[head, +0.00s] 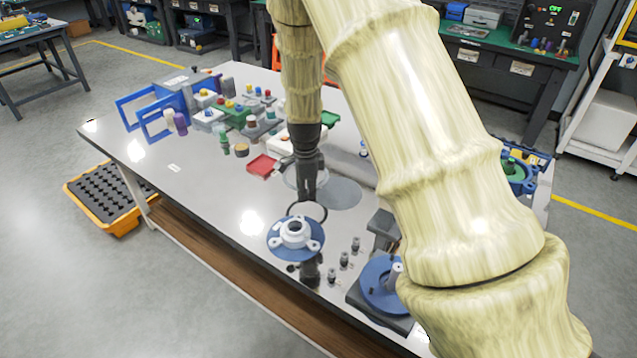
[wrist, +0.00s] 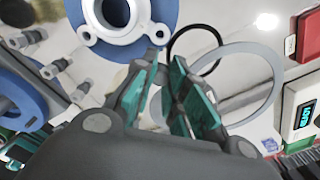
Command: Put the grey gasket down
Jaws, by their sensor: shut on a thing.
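The grey gasket (head: 287,181) is a thin, wide ring. It also shows in the wrist view (wrist: 274,68), tilted out to the right of the fingers. My gripper (head: 308,197) is shut on it at its edge, above the table; the teal finger pads (wrist: 168,82) hide the gripped part. A thinner black ring (head: 325,214) lies close below my gripper, also visible in the wrist view (wrist: 211,28). A white flange (head: 295,233) on a round blue base stands just in front of the black ring, left of my fingers in the wrist view (wrist: 122,33).
A light grey round patch (head: 343,193) on the table (head: 200,190) lies right of my gripper. Several small dark fittings (head: 344,260) stand front right, beside a blue round fixture (head: 377,285). A red tray (head: 262,166) and coloured parts are behind. The table's left front is clear.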

